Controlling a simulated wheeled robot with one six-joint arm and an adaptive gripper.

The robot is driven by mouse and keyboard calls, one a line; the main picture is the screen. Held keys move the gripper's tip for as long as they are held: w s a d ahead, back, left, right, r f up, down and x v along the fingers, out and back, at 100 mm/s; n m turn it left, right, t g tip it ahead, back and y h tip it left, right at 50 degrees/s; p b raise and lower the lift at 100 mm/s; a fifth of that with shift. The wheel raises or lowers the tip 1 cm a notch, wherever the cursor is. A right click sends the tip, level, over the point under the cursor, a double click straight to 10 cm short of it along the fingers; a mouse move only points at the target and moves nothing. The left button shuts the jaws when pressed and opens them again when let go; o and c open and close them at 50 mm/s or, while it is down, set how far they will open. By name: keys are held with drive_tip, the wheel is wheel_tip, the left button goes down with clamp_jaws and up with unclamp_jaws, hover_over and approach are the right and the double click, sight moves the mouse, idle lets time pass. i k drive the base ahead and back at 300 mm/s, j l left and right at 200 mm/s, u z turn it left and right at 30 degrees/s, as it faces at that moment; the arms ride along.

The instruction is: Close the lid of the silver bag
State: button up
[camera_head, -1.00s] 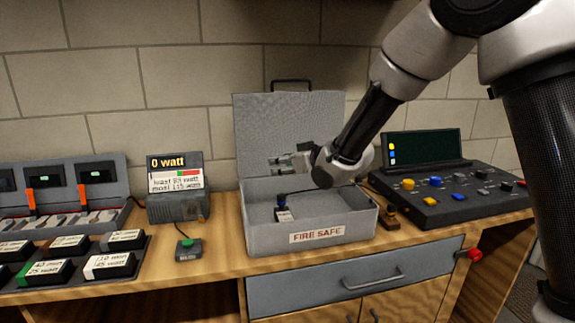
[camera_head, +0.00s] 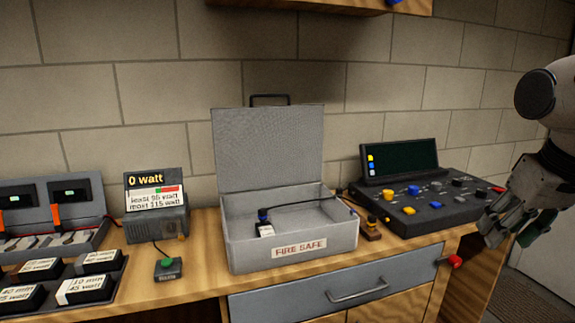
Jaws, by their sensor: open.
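The silver bag (camera_head: 240,256) stands on the bench as a box-shaped grey case labelled FIRE SAFE. Its lid (camera_head: 268,150) stands open and upright at the back, with a dark handle (camera_head: 270,97) on its top edge. A small dark and white item with a cable (camera_head: 266,228) lies inside at the left. My gripper (camera_head: 505,232) is at the far right, beyond the control console and well apart from the bag. It is open, and I see nothing in it.
A black console (camera_head: 430,200) with knobs and a screen stands right of the bag. A 0 watt meter (camera_head: 155,205) and a green button box (camera_head: 168,268) stand left. Labelled battery blocks (camera_head: 85,289) lie farther left. A drawer (camera_head: 330,292) is below, and a shelf (camera_head: 340,4) overhangs.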

sight(261, 147)
drive_tip(key=i+l, duration=0.25)
drive_tip(key=i, duration=0.15)
drive_tip(key=i+l+u, duration=0.1)
drive_tip(key=i, duration=0.3)
drive_tip(key=l, duration=0.15)
